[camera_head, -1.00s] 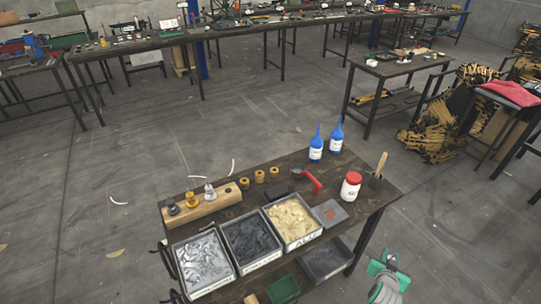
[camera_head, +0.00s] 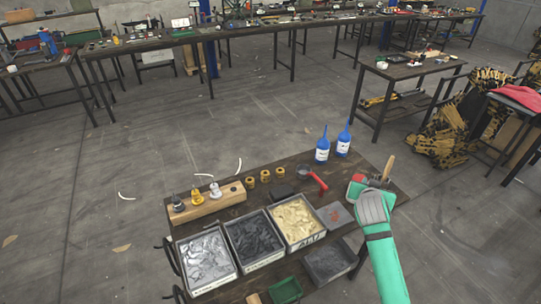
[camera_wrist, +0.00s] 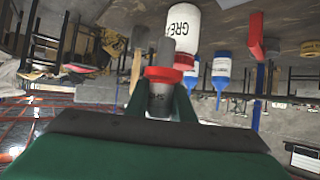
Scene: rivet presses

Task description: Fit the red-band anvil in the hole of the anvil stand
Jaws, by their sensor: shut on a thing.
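My gripper (camera_head: 362,186) is over the right end of the near table. In the wrist view, the gripper (camera_wrist: 160,100) is shut on the red-band anvil (camera_wrist: 164,74), a grey cylinder with a red collar. The anvil points away from the palm between the two green fingers. In the head view I cannot clearly make it out. The anvil stand (camera_head: 208,207) is a long wooden block at the table's left end, well away from my gripper. A dark, a yellow and a pale anvil stand in it. A dark open hole (camera_head: 234,188) shows at its right end.
Several brass rings (camera_head: 252,182) lie right of the stand. Bins of parts (camera_head: 253,262) line the front edge. The white grease jar (camera_wrist: 189,30) is close to the anvil.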

